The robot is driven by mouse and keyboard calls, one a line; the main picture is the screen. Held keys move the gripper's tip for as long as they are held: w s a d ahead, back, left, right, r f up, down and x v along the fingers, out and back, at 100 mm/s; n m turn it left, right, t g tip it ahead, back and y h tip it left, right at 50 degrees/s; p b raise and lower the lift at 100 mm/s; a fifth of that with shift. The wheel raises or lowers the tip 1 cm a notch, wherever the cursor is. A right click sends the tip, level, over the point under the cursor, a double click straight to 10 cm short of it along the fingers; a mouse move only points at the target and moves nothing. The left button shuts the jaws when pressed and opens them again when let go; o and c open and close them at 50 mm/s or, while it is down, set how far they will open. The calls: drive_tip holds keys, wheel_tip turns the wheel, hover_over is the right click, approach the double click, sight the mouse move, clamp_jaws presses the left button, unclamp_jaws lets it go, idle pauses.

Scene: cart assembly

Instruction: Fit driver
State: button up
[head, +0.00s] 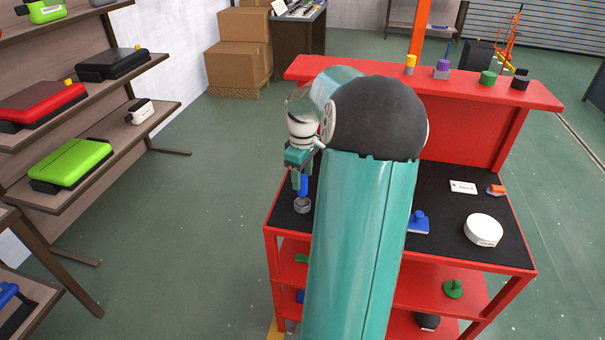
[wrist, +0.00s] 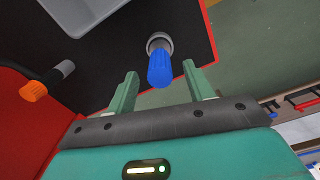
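A blue ridged driver handle (wrist: 160,69) stands in a round grey base (wrist: 158,41) in the wrist view. In the head view the blue handle (head: 303,185) and the grey base (head: 302,205) are at the left end of the cart's black top. My gripper (wrist: 160,72) is open, with one finger on each side of the handle and a visible gap to both. In the head view my gripper (head: 298,168) is above the base, pointing down. Whether the base is fixed to the cart cannot be told.
The red cart (head: 400,262) also carries a white round part (head: 483,230), a blue part (head: 419,222) and an orange part (head: 496,190). Several coloured pegs stand on its upper shelf (head: 460,83). An orange-handled piece (wrist: 34,91) lies left in the wrist view. Floor left of the cart is clear.

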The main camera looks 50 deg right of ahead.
wheel_tip(320, 180, up, 14)
idle(0.6)
drive_tip(key=shift+f, duration=0.1)
drive_tip(key=w+a+r+t+h, duration=0.1)
drive_tip(key=a, duration=1.1)
drive_tip(key=w+a+r+t+h, duration=0.1)
drive_tip(key=w+a+r, duration=0.1)
drive_tip(key=a, duration=1)
drive_tip(key=s+a+f+t+y, duration=0.1)
drive_tip(key=s+a+f, duration=0.1)
drive_tip(key=s+a, duration=0.3)
drive_tip(key=s+a+f+m+t+y, duration=0.1)
drive_tip(key=s+a, duration=0.4)
drive_tip(key=a, duration=0.7)
wheel_tip(320, 180, down, 2)
drive_tip(key=shift+s+m+t, duration=0.2)
drive_tip(key=shift+m+t, duration=0.1)
drive_tip(key=shift+t, duration=0.5)
drive_tip(key=shift+a, duration=0.1)
